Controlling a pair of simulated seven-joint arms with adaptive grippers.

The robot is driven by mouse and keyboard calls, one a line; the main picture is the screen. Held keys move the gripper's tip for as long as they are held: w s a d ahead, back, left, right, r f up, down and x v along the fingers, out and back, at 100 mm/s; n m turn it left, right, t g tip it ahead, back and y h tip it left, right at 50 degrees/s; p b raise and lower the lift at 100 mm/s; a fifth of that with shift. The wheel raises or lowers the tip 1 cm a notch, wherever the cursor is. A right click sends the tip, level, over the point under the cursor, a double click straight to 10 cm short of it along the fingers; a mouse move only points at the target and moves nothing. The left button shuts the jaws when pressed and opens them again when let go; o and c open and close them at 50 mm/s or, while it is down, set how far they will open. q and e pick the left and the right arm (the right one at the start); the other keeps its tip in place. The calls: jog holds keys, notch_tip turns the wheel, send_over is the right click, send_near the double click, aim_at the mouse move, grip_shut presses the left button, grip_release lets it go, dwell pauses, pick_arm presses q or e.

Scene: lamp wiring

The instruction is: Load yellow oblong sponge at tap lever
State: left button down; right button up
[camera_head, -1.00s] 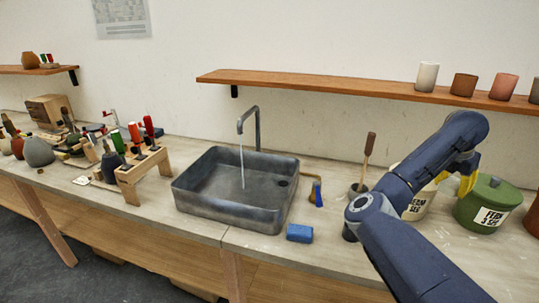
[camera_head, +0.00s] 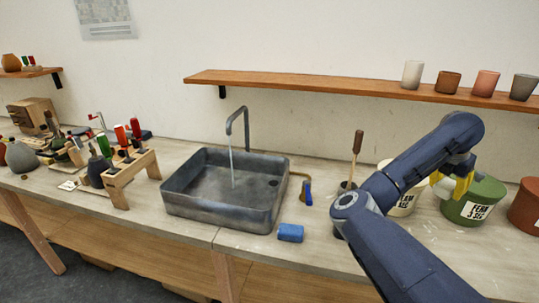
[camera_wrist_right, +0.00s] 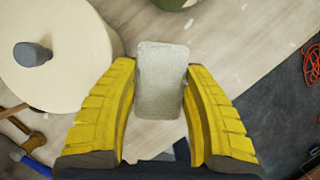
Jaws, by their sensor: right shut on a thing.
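My right gripper (camera_head: 452,183), with yellow fingers, is over the back right of the counter, in front of the green jar. In the wrist view, the right gripper (camera_wrist_right: 158,80) is shut on a pale grey oblong block (camera_wrist_right: 161,78). No yellow sponge is seen; only the fingers are yellow. A tap (camera_head: 236,118) stands behind the grey sink (camera_head: 180,205) and runs a thin stream of water. A brass fitting with a blue handle (camera_head: 308,193), possibly the tap lever, is right of the sink. My left gripper is out of view.
The green jar (camera_head: 470,208), a cream jar (camera_head: 405,203) and a terracotta pot (camera_head: 525,210) stand at right. A brush (camera_head: 357,145) stands upright in a holder near my arm. A wooden tool rack (camera_head: 120,185) is left of the sink. A shelf (camera_head: 320,83) hangs above.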

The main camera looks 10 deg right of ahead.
jog(key=shift+s, duration=2.2)
jog(key=shift+s+r, duration=0.1)
jog(key=s+r, duration=0.3)
jog(key=s, duration=0.1)
jog(key=shift+s+r, duration=0.4)
jog(key=shift+s, duration=0.1)
